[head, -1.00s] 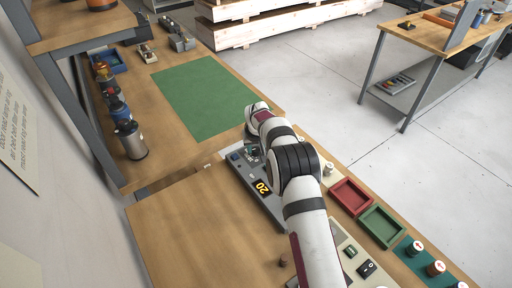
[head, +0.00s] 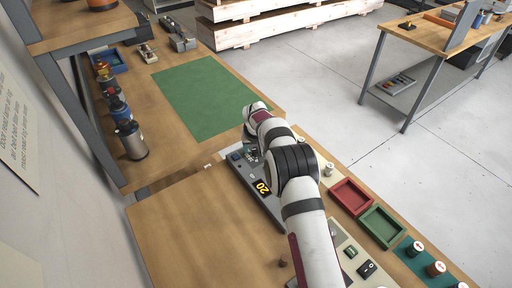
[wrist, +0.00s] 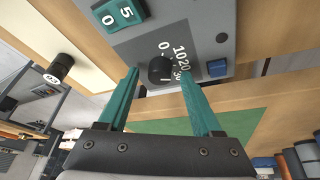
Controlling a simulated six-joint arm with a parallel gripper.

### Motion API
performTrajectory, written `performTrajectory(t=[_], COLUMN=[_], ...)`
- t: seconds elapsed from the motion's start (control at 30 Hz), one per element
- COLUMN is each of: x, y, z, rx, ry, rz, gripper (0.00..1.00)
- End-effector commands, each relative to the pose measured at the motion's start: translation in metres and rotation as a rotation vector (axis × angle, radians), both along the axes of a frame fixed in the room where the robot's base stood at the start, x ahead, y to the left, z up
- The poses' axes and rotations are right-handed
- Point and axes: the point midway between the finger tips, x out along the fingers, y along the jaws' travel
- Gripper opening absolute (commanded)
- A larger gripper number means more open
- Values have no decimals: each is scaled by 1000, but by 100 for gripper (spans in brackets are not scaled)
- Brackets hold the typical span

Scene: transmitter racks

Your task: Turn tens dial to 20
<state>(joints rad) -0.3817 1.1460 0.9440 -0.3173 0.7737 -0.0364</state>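The dial is a small round black knob (wrist: 160,70) on a grey control panel (wrist: 195,22). Numbers 0, 10, 20 and 30 are printed beside it. I cannot tell which number its pointer faces. My gripper (wrist: 160,74) has two teal fingers, one on each side of the knob, with visible gaps between. In the head view the panel (head: 273,208) lies on the wooden bench, and my arm hides most of the gripper and knob. A black plate with a yellow 20 (head: 262,187) sits on the panel.
A teal block with digits 0 and 5 (wrist: 119,14) and a blue button (wrist: 217,68) are on the panel near the dial. A green mat (head: 205,100) lies beyond. Red (head: 351,197) and green (head: 382,226) trays stand to the right.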

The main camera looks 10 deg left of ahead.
Motion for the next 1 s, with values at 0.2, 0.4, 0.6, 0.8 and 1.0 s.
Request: performTrajectory(t=[0.2, 0.4, 0.6, 0.8, 1.0], x=[-2, -18, -43, -57, -60], y=[0, -3, -8, -11, -12], z=[5, 47, 106, 139, 146], rx=[0, 2, 2, 1, 0], ry=[1, -3, -3, -1, 1], rz=[0, 0, 0, -1, 0], gripper=[66, 66, 66, 66, 66])
